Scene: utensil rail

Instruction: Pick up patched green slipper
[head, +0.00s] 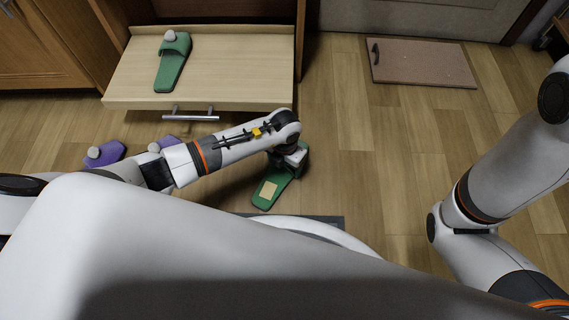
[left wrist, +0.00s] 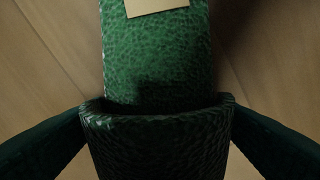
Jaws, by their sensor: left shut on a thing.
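The patched green slipper (head: 284,180) is on or just above the wooden floor, in front of the pull-out shelf. A tan square patch lies on its sole. My left gripper (head: 290,158) is at its strap end, partly hidden by my own arm. In the left wrist view the slipper (left wrist: 160,60) fills the middle, with its strap band toward me. The two dark fingers press on both sides of the band, so the gripper is shut on the slipper. I cannot tell whether the sole touches the floor. My right gripper is not in view.
Another green slipper (head: 173,66), with a pale pompom, lies on the pull-out shelf (head: 225,75), which has a metal handle. Purple slippers (head: 108,154) with pale pompoms lie on the floor at left. A brownish mat (head: 425,65) lies at upper right. The floor right of centre is clear.

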